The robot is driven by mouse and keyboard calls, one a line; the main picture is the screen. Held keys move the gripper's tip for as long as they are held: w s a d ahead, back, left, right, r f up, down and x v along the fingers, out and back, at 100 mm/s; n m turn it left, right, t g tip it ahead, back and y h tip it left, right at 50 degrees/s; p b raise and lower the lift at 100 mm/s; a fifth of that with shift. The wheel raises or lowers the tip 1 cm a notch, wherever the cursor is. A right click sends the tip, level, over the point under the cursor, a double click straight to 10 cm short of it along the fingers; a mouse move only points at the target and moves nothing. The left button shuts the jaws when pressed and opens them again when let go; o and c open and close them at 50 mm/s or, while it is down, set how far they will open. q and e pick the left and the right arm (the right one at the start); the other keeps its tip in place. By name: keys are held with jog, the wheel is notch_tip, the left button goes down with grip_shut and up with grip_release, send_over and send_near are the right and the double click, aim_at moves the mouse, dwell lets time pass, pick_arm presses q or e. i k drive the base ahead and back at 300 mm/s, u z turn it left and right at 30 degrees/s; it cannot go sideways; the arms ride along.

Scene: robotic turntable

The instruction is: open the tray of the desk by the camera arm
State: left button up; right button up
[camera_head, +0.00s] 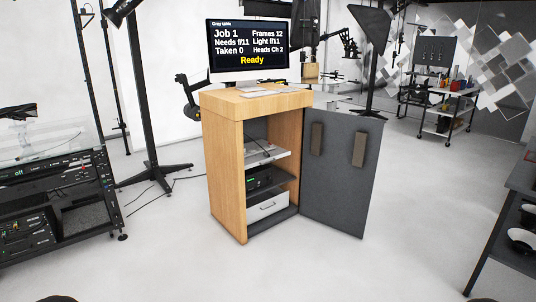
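A wooden desk cabinet (225,165) stands in the middle. Its grey door (335,195) hangs open to the right, with two brown blocks on its inner face. Inside are a light shelf (268,155) with a device on it, a black unit (263,180) below, and a white drawer front (268,205) with a handle at the bottom, which looks shut. I cannot tell which of these is the tray. A black jointed arm (345,40) shows behind to the right; I cannot tell whether it is the camera arm. Neither gripper is identifiable in view.
A monitor (248,48) reading "Ready" and a keyboard (257,92) stand on the desk. A black rack (60,190) is at left, a light stand (150,165) left of the desk, and a dark table (515,200) at right. The floor in front is clear.

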aim_at(253, 156)
jog(key=z, duration=0.05)
jog(key=i, duration=4.35)
jog(key=u, duration=0.15)
